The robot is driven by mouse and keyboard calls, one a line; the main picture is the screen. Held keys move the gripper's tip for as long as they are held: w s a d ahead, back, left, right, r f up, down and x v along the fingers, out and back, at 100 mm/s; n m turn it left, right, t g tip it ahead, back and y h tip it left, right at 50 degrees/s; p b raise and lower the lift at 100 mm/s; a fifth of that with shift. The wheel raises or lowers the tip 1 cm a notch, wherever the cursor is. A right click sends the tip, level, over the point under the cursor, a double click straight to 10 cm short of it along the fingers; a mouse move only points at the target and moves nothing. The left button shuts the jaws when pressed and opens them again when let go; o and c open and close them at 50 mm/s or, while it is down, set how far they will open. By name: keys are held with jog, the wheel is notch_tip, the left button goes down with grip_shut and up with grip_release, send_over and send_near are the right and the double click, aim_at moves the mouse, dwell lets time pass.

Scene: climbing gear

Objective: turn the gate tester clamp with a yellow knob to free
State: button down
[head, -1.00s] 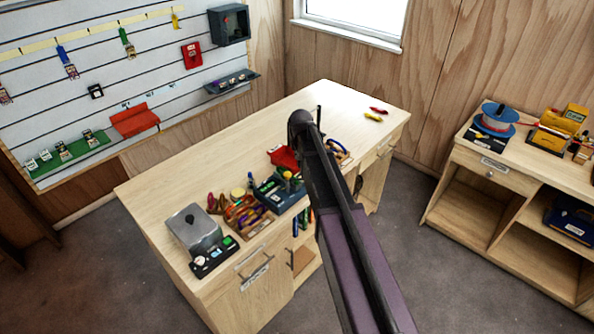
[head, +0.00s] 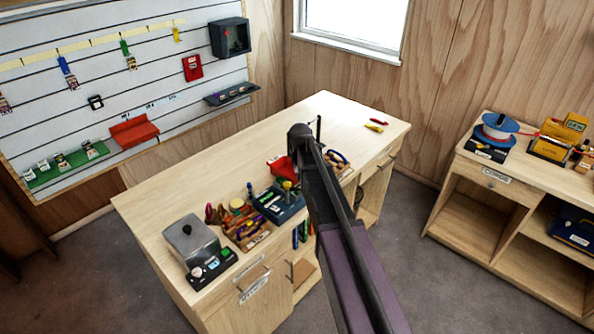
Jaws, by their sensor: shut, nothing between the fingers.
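My arm (head: 345,220) reaches up from the bottom edge across the front of the workbench (head: 160,205). Its far end is over the bench top, and my gripper is hidden behind the arm links. I cannot make out the gate tester for certain. A small yellow round top (head: 237,204) stands among tools on the bench, and a dark teal tray (head: 272,207) with small coloured parts sits right of it. Both are too small to tell whether either belongs to the clamp, or how any knob is turned.
A grey box (head: 190,241) and a black switch panel (head: 213,268) are at the bench's near left. A wooden tool tray (head: 248,235) and red bin (head: 280,167) are near the arm. A side shelf (head: 520,188) stands right.

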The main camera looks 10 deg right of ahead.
aim_at(298, 195)
jog(key=shift+b+x, duration=3.45)
jog(key=shift+x, duration=0.45)
jog(key=s, duration=0.1)
jog(key=s+r+p, duration=0.1)
jog(key=s, duration=0.1)
jog(key=shift+s+a, duration=0.1)
jog(key=shift+s, duration=0.45)
jog(key=shift+s, duration=0.65)
